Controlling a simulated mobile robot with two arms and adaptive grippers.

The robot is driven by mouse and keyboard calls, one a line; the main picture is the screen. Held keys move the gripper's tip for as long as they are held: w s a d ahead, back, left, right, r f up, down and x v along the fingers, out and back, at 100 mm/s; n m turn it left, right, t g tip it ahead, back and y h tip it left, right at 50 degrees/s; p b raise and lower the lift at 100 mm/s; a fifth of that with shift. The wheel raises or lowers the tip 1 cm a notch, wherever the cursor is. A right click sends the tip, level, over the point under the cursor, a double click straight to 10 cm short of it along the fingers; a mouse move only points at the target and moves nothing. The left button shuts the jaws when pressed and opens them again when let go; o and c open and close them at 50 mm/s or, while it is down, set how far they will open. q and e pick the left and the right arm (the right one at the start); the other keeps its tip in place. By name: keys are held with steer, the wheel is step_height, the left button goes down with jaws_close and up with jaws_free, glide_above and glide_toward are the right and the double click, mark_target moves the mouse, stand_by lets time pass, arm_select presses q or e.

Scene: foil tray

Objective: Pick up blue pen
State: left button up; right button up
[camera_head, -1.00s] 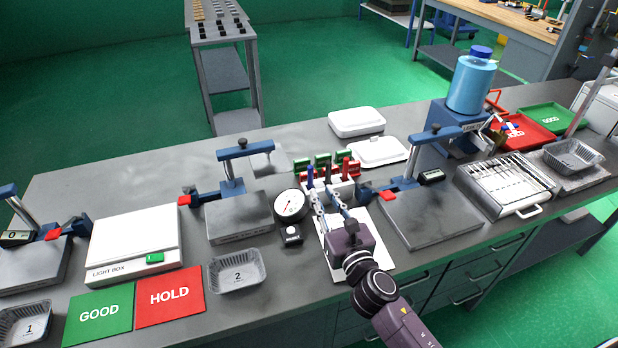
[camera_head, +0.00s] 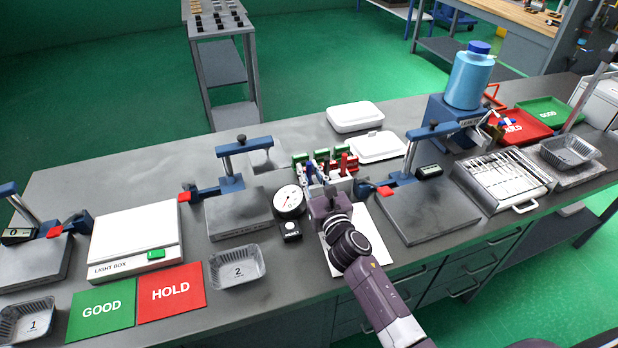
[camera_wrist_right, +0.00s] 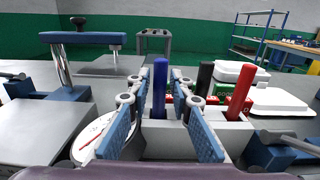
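The blue pen (camera_wrist_right: 159,85) stands upright in a light grey holder (camera_wrist_right: 168,138), between the two fingers of my right gripper (camera_wrist_right: 163,105) in the right wrist view. The fingers are open, with visible gaps on both sides of the pen. In the head view my right gripper (camera_head: 319,182) is at the pen holder, and the blue pen (camera_head: 309,169) shows just beyond it, partly hidden. A red pen (camera_wrist_right: 240,92) stands right of the right finger, and a black pen (camera_wrist_right: 204,76) stands behind that finger. My left gripper is not in view.
A round dial gauge (camera_head: 289,202) stands close left of the holder. A blue-armed stand with a grey plate (camera_head: 425,212) is to the right. White boxes (camera_head: 355,117) lie behind. A white sheet (camera_head: 372,240) lies under my right arm.

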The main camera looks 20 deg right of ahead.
jaws_close()
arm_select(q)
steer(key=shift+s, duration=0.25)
